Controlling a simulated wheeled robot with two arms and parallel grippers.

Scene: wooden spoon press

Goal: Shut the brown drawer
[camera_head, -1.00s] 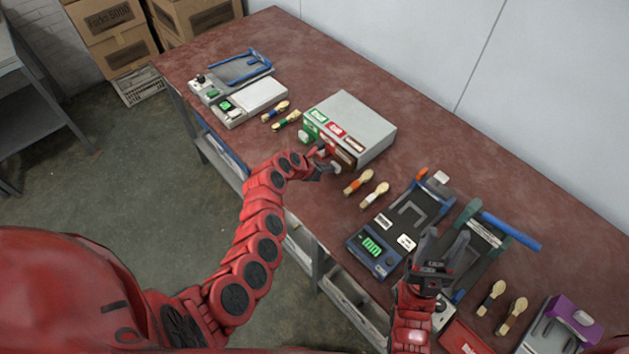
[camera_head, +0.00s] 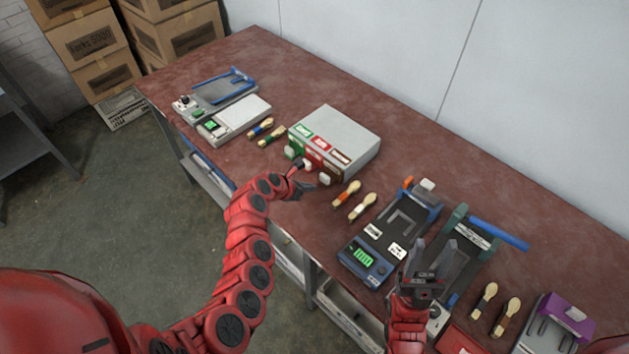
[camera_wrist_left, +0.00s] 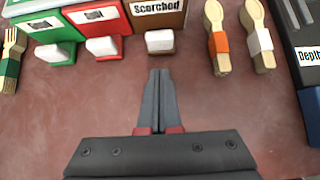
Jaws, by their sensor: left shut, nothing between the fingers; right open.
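The brown drawer (camera_head: 334,170) is the right-hand one of three in the grey box (camera_head: 350,135). Its front looks about level with the red one, with no clear gap. In the left wrist view its front (camera_wrist_left: 157,14) reads "Scorched", and its white handle (camera_wrist_left: 159,41) sticks out. My left gripper (camera_head: 306,189) is shut and empty, in front of that handle and apart from it. Its fingertips (camera_wrist_left: 160,72) point at the handle. My right gripper (camera_head: 435,250) is open and empty over the teal-ended press.
The red drawer (camera_wrist_left: 95,17) and green drawer (camera_wrist_left: 38,24) sit left of the brown one. Wooden spoons with orange (camera_head: 346,194) and white (camera_head: 361,206) bands lie to its right. A dark press with a blue display unit (camera_head: 365,262) stands further right. Bare table lies before the drawers.

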